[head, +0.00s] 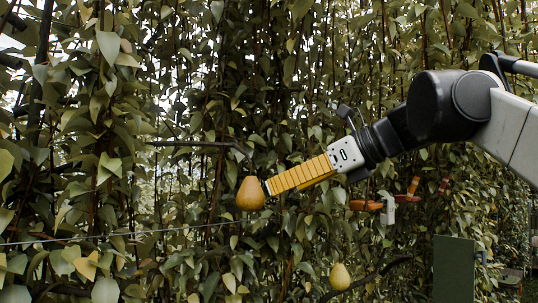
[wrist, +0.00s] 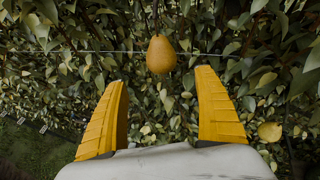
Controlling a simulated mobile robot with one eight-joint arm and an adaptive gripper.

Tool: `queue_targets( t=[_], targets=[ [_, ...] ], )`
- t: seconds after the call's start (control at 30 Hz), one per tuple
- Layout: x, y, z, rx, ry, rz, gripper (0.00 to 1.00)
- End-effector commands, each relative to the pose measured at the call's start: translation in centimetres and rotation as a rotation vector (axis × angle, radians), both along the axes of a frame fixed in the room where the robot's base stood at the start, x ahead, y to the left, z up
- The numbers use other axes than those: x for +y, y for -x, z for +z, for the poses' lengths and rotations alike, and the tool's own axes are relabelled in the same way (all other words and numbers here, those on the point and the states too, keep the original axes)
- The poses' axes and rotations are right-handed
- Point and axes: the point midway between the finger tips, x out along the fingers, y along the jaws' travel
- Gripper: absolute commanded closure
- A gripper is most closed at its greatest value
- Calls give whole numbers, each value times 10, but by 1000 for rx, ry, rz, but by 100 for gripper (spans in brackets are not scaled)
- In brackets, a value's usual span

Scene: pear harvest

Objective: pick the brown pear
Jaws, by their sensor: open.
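The brown pear (head: 250,194) hangs from a branch left of centre in the head view, its stem up. It also shows in the wrist view (wrist: 161,55), upright, beyond the fingertips and between their lines. My gripper (head: 268,187) has yellow ribbed fingers that reach from the right almost to the pear in the head view. In the wrist view my gripper (wrist: 162,76) is open, with a wide empty gap between its two fingers. Whether a fingertip touches the pear in the head view I cannot tell, but in the wrist view they look apart.
A yellower pear (head: 340,277) hangs lower right. A thin wire (head: 120,235) runs behind the brown pear, and a dark branch (head: 195,144) lies above it. Dense leaves surround everything. A dark green panel (head: 454,269) and orange-brown parts (head: 366,205) stand at right.

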Motion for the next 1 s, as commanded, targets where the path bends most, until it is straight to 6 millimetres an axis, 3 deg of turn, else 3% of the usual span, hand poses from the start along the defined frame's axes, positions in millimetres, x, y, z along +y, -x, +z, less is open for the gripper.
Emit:
queue_targets(
  t=[0.03,0.13,0.7,1.0],
  targets=[
    [0,-1,10,9,-16,-6,19],
    [4,-5,11,19,-32,-10,19],
    [71,-56,-26,16,-29,-8,19],
    [79,-63,-31,17,-29,-11,19]
  ],
)
